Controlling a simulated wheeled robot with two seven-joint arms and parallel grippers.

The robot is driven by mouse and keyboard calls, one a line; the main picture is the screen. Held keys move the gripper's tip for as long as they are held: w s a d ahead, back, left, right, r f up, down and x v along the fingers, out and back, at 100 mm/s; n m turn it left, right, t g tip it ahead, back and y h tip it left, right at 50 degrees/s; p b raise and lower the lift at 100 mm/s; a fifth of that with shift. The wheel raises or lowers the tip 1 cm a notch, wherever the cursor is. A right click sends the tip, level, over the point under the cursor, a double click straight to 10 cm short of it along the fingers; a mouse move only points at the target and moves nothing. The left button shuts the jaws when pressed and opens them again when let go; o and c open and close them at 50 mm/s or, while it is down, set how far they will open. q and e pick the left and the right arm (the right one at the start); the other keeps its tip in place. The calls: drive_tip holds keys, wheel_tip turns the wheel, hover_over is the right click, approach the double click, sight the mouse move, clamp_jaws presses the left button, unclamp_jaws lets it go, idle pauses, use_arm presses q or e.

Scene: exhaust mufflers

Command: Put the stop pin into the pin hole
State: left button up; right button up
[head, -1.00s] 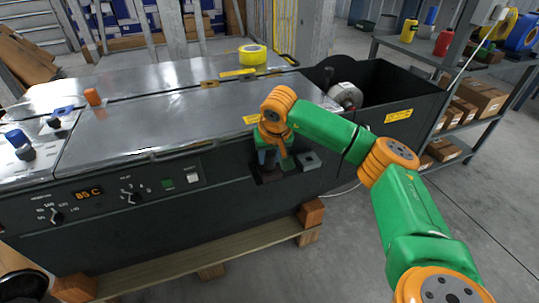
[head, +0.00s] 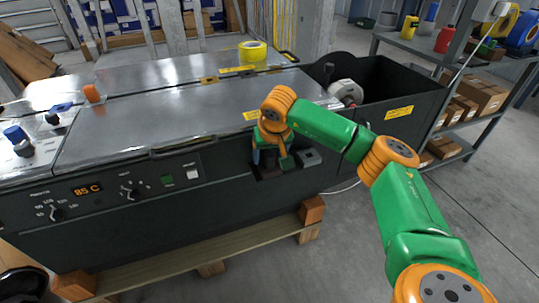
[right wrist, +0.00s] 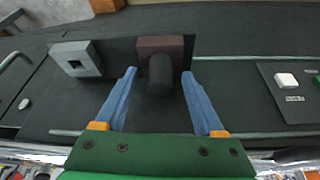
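The stop pin looks to be the black cylinder (right wrist: 160,75) in the right wrist view, standing at a dark brown block (right wrist: 160,45) on the machine's front. My right gripper (right wrist: 159,74) is open, with one blue finger on each side of the cylinder and a visible gap to each. In the head view my right gripper (head: 270,160) points down at the machine's front ledge and hides the pin. A grey block with a square hole (right wrist: 77,60), which looks to be the pin hole, sits beside it; the block also shows in the head view (head: 308,158). My left gripper is not in view.
The black machine (head: 110,225) has a metal top, a control panel reading 85 C (head: 87,190) and an open bin (head: 395,95) at its right. Yellow tape (head: 252,50) lies on top. A shelf with boxes (head: 480,97) stands at the right. The floor in front is clear.

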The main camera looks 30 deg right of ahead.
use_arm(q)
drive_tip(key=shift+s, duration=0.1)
use_arm(e)
drive_tip(key=shift+r, duration=0.2)
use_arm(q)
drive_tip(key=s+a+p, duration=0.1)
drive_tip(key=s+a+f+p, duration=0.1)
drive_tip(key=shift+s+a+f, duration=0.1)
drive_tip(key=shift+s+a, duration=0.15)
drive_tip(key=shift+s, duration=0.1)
use_arm(e)
drive_tip(key=v, duration=0.6)
drive_tip(key=shift+s+r, duration=0.2)
drive_tip(key=shift+r, duration=0.15)
